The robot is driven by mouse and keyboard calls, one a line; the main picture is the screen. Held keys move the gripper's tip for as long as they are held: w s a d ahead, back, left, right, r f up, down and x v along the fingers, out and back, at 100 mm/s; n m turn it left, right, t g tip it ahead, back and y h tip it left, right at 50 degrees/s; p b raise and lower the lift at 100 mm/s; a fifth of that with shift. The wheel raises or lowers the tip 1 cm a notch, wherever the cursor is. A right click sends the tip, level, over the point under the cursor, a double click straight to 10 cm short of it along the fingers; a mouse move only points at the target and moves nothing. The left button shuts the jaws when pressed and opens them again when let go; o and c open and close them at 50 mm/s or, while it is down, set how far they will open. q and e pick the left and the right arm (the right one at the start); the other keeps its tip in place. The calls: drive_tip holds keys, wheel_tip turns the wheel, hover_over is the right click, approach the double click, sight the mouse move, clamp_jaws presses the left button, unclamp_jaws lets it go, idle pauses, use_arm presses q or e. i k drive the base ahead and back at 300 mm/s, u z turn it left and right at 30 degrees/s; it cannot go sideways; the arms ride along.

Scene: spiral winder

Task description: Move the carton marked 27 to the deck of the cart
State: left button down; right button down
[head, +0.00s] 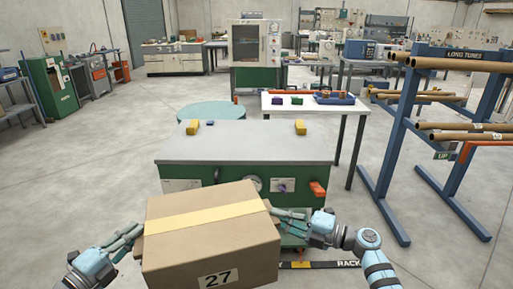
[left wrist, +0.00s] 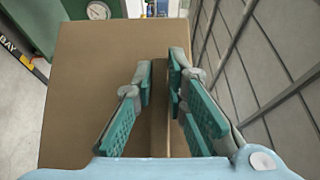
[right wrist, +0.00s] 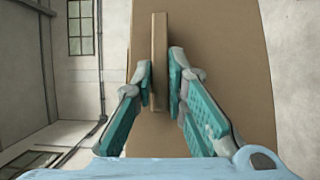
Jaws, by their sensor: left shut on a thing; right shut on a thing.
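The brown carton (head: 205,238) marked 27, with a tan tape strip across its top, is at the bottom centre of the head view. Its number label (head: 217,278) faces me. My left gripper (head: 138,233) is at its left side and my right gripper (head: 276,213) at its right side. The left wrist view shows the left fingers (left wrist: 160,85) closed on a narrow cardboard ridge on the carton (left wrist: 95,75). The right wrist view shows the right fingers (right wrist: 160,85) closed on a similar ridge on the carton (right wrist: 220,55). The carton's underside is hidden. I cannot clearly identify a cart.
A green cabinet with a grey top (head: 250,143) stands just beyond the carton, with yellow blocks on top. Behind it are a round teal top (head: 212,111) and a white table (head: 315,105). A blue rack of long tubes (head: 440,110) stands right. Floor at left is clear.

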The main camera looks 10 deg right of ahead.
sight(245, 146)
drive_tip(key=i, duration=2.35)
drive_tip(key=z, duration=0.6)
